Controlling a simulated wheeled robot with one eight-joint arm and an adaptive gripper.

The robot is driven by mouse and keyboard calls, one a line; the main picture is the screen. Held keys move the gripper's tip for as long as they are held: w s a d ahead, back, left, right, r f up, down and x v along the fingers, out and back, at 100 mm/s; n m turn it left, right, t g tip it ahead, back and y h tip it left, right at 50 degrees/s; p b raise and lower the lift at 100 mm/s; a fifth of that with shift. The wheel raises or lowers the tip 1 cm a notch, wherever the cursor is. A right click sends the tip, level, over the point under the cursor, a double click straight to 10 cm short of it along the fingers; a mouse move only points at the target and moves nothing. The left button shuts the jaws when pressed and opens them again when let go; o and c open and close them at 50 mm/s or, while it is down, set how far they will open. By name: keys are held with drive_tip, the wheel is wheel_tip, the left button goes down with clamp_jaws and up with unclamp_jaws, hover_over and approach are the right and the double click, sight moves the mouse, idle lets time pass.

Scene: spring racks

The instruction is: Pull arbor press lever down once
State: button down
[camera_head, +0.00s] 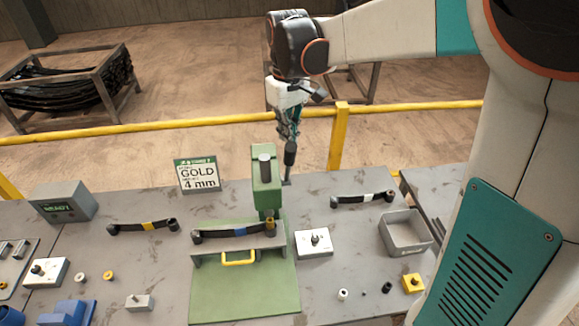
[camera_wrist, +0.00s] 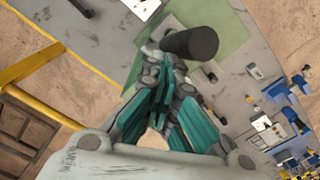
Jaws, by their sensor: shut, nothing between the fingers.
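The green arbor press (camera_head: 264,178) stands at the middle of the table, on a green base plate (camera_head: 245,290). Its lever (camera_head: 290,153) has a black grip and stands near upright to the right of the press column. The black grip (camera_wrist: 190,43) also shows large in the wrist view. My gripper (camera_head: 290,135) is shut and empty, with teal fingers pointing down just above the grip. In the wrist view its fingertips (camera_wrist: 168,55) are beside the grip; I cannot tell if they touch. A leaf spring with a blue band (camera_head: 238,232) lies across the press fixture.
A "GOLD 4 mm" sign (camera_head: 197,175) stands behind left of the press. Leaf springs with yellow (camera_head: 148,226) and white (camera_head: 366,198) bands flank it. A grey bin (camera_head: 405,233) is at right, and a yellow railing (camera_head: 210,122) runs behind the table.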

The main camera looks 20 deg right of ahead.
sight(290, 161)
drive_tip(key=shift+s+a, duration=0.1)
drive_tip(key=shift+s, duration=0.3)
drive_tip(key=shift+s+f, duration=0.4)
drive_tip(key=shift+s, duration=0.05)
drive_tip(key=shift+s+a+f+b, duration=0.2)
drive_tip(key=shift+s+f+b, duration=0.2)
drive_tip(key=shift+s, duration=0.3)
drive_tip(key=shift+s+a+f+b, duration=0.15)
drive_tip(key=shift+s+f+b, duration=0.2)
drive_tip(key=shift+s, duration=0.3)
drive_tip(key=shift+s+a+f+b, duration=0.15)
drive_tip(key=shift+s+f+b, duration=0.35)
drive_tip(key=shift+s+f, duration=0.35)
drive_tip(key=shift+s+a+f+b, duration=0.15)
drive_tip(key=shift+s+f+b, duration=0.3)
drive_tip(key=shift+s+f, duration=0.3)
